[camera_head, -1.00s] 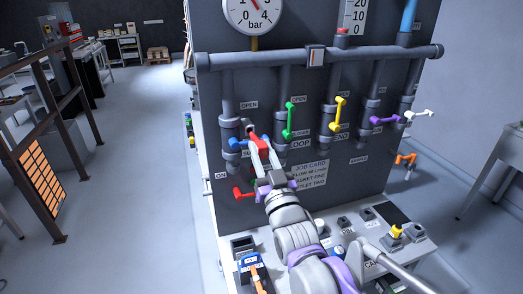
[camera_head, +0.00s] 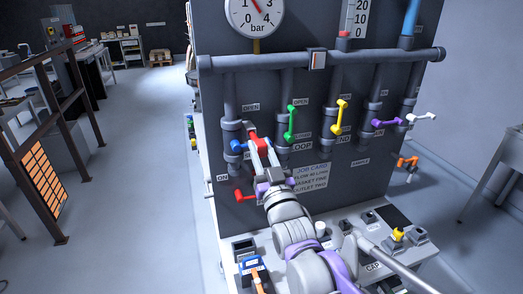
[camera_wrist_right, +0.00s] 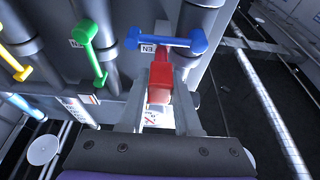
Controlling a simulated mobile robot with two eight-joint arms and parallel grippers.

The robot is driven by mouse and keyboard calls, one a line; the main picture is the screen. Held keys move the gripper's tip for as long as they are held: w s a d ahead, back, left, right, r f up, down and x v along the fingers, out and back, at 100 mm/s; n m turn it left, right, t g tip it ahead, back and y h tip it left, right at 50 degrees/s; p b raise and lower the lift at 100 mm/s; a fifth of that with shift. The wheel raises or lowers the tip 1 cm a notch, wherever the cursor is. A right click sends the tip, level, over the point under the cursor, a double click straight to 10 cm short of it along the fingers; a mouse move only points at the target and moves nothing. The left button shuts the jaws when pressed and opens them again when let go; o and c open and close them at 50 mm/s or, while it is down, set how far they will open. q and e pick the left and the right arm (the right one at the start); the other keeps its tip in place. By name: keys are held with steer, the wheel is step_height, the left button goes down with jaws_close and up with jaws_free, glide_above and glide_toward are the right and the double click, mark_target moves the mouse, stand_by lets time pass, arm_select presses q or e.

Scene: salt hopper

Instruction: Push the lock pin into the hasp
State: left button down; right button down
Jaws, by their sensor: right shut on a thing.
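My right gripper (camera_head: 255,138) is shut on a red block, seemingly the lock pin (camera_wrist_right: 160,80), in front of the dark panel. In the wrist view the block sits between the two grey fingers (camera_wrist_right: 160,100). Its upper end shows right beside the blue lever (camera_wrist_right: 168,42); I cannot tell whether they touch. In the head view the blue lever (camera_head: 237,146) is just left of the fingers. The hasp cannot be made out clearly, and the gripper hides part of the panel there. My left gripper is not in view.
A red lever (camera_head: 245,195) is below the gripper. Green (camera_head: 291,122), yellow (camera_head: 341,117), purple (camera_head: 386,122) and white (camera_head: 420,117) levers stand to the right. A job card (camera_head: 311,175) is on the panel. A shelf (camera_head: 400,242) with controls juts out below.

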steer(key=shift+w+a, duration=0.3)
steer(key=shift+w, duration=0.5)
steer(key=shift+c, duration=0.2)
jaws_free()
steer(key=shift+s, duration=0.15)
stand_by(0.6)
steer(key=shift+v, duration=2.9)
steer(key=b+v, duration=0.1)
steer(key=v, duration=1)
